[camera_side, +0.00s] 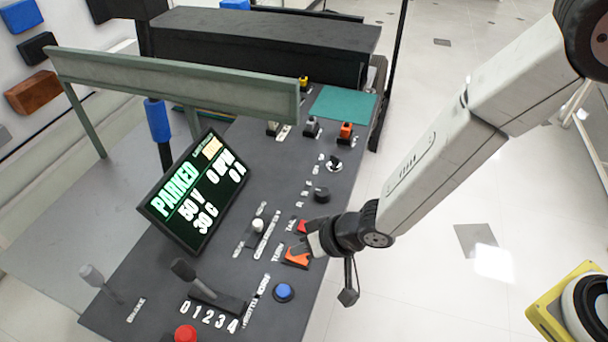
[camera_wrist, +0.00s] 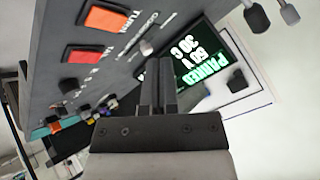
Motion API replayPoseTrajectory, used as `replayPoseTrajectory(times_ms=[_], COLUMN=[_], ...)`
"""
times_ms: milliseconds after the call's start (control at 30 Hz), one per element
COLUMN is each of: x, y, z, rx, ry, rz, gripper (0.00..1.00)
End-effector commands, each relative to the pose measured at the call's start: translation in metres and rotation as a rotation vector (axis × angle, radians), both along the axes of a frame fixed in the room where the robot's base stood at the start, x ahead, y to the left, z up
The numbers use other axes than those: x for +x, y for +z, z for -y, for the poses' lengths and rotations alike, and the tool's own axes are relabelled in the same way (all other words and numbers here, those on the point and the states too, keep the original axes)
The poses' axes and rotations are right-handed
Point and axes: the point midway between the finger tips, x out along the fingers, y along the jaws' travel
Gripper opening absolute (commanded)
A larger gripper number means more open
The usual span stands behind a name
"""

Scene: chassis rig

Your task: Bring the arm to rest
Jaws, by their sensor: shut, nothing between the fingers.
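My gripper (camera_side: 314,242) is at the right edge of the dark control panel (camera_side: 215,270), by the red and orange rocker switches. In the wrist view its two fingers (camera_wrist: 158,82) are together with nothing between them. The orange switch (camera_wrist: 106,18), labelled TURN, and the red switch (camera_wrist: 84,55) are left of the fingers in that view. In the side view the gripper partly covers the red switch (camera_side: 302,226), and the orange switch (camera_side: 296,258) is just below. I cannot tell whether the fingertips touch the panel. The screen (camera_side: 196,192) reads PARKED.
A blue button (camera_side: 284,292), a red button (camera_side: 186,333), a lever (camera_side: 205,286) and a black knob (camera_side: 321,194) stand on the panel. A green-grey rail (camera_side: 180,84) crosses behind the screen. The floor right of the panel is open, with a yellow object (camera_side: 548,310) at the lower right.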

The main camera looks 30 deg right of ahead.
Motion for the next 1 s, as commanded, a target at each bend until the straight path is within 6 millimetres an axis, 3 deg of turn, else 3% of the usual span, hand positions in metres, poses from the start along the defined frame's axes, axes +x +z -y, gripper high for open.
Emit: replayPoseTrajectory(times_ms=[267,467,600,800,1000], x=[0.020,0.007,-0.014,-0.051,-0.073], y=[0.038,0.061,0.075,0.089,0.095], z=[0.107,0.186,0.235,0.286,0.307], rx=[-0.193,-0.321,-0.391,-0.453,-0.474], ry=[-0.084,-0.124,-0.142,-0.148,-0.140], rz=[-0.030,-0.099,-0.163,-0.260,-0.313], gripper=[0.00,0.00,0.00,0.00,0.00])
